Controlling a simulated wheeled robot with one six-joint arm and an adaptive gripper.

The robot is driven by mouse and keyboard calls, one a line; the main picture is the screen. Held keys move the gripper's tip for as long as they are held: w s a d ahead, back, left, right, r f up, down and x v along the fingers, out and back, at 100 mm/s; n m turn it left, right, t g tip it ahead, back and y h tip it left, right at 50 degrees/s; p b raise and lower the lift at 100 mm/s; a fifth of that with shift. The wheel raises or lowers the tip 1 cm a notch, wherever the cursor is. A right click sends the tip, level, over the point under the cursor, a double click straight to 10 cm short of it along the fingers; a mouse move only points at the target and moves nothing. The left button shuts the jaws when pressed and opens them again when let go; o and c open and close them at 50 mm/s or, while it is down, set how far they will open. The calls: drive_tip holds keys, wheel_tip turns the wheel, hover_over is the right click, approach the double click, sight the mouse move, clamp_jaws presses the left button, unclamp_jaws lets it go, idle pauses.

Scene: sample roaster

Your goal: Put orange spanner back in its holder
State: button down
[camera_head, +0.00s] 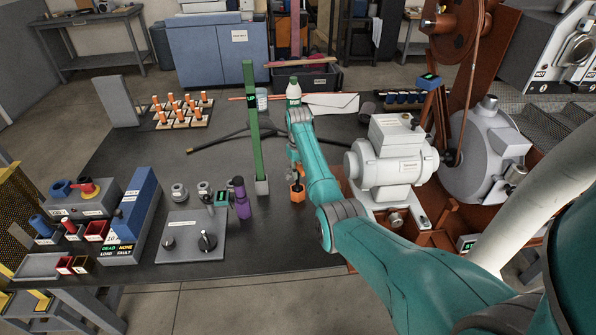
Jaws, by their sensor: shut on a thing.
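My gripper (295,174) points down over the middle of the dark bench, partly hidden by my own teal arm. It is shut on a small orange piece (297,192), which looks like the orange spanner; its full outline is hard to make out. The piece is at or just above the bench top, right of the green post's grey foot. I cannot tell which thing is the spanner's holder. A wooden rack (181,121) with several orange-handled pieces stands at the back left of the bench.
A grey motor (390,158) stands close right.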

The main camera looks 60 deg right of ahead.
drive_tip(key=shift+f, duration=1.2)
drive_tip(key=c, duration=1.1)
unclamp_jaws()
drive_tip(key=shift+r, duration=0.1)
wheel_tip(320, 180, up, 12)
drive_tip(key=shift+f, duration=0.1)
